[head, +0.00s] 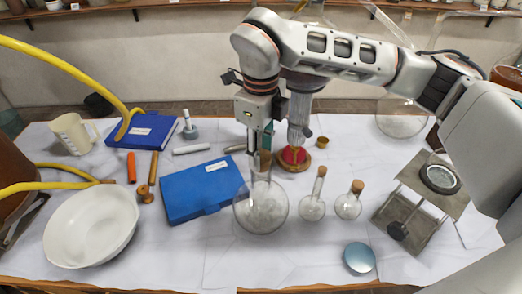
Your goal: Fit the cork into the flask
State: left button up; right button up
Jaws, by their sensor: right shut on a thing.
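A large round clear glass flask (262,212) stands on the white-covered table near the middle. My right gripper (259,152) comes down from above, directly over its neck, and is shut on a brown cork (264,162). The cork is at or just above the flask's mouth. The fingers partly hide it, so I cannot tell whether it is inside the neck. Two smaller flasks stand to the right: one long-necked flask (312,208) with a brown top, and one short flask (348,206) with a cork in its neck. My left gripper is not in view.
A white bowl (90,228) is at the left. A red-topped round stand (293,158) is behind the flasks, and a metal stand (422,192) is at the right. A blue disc (359,257) lies in front.

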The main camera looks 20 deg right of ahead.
jog(key=shift+f, duration=0.2)
dwell(0.6)
jog(key=shift+f+b, duration=0.35)
jog(key=shift+b, duration=0.15)
dwell(0.4)
jog(key=shift+f, duration=0.1)
dwell(0.4)
jog(key=shift+f+b, duration=0.2)
jog(key=shift+b, duration=0.25)
jog(key=shift+f, duration=0.1)
dwell(0.8)
jog(key=shift+f, duration=0.15)
dwell(0.6)
jog(key=shift+f+b, duration=0.15)
jog(key=shift+b, duration=0.2)
dwell(0.3)
